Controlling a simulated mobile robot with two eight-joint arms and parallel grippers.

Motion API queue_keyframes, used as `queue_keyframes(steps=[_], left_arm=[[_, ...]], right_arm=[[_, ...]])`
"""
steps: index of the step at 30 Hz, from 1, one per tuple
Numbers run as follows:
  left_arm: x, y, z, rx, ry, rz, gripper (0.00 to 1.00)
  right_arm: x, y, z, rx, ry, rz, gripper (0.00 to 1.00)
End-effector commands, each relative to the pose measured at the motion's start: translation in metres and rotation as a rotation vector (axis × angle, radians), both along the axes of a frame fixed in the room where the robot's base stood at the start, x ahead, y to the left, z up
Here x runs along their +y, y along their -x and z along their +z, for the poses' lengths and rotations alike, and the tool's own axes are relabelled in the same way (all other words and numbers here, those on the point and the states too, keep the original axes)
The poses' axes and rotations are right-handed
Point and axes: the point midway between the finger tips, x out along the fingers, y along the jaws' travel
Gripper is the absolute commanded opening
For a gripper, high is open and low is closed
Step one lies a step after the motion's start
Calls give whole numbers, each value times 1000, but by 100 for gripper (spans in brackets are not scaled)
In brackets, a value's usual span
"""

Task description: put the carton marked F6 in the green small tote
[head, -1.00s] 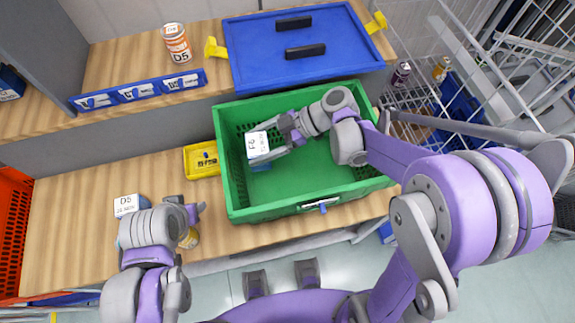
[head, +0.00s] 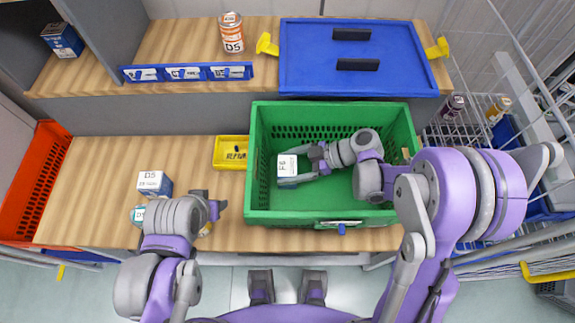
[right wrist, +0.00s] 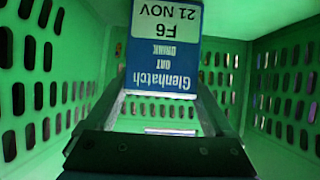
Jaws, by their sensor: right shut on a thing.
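The carton marked F6 (head: 287,164) is white and blue and sits inside the green small tote (head: 333,219), near its left wall. In the right wrist view the F6 carton (right wrist: 165,48) shows its label upside down between my fingers, with green walls around it. My right gripper (head: 298,166) reaches down into the tote and is shut on this carton. Whether the carton touches the tote floor is hard to tell. My left gripper (head: 209,203) hangs over the table beside a carton marked D5 (head: 154,183); its finger gap is unclear.
A small yellow bin (head: 230,153) stands just left of the tote. A blue lid or tray (head: 352,85) lies on the shelf behind, beside a D5 can (head: 232,33). A red crate (head: 38,185) is at far left, wire baskets at right. The tote's middle floor is clear.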

Motion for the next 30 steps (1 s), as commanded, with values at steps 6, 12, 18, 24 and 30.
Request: queue_keyframes(steps=[6,12,18,24,30], left_arm=[[0,0,-2,1,0,0,50],[0,0,2,-1,0,0,50],[0,0,1,0,0,0,50],[0,0,1,0,0,0,50],[0,0,1,-1,0,0,50]], right_arm=[[0,0,-1,0,0,0,100],[0,0,2,0,0,0,100],[-27,0,15,1,1,-5,100],[-55,-1,30,0,1,-4,100],[-66,0,37,0,1,-1,100]])
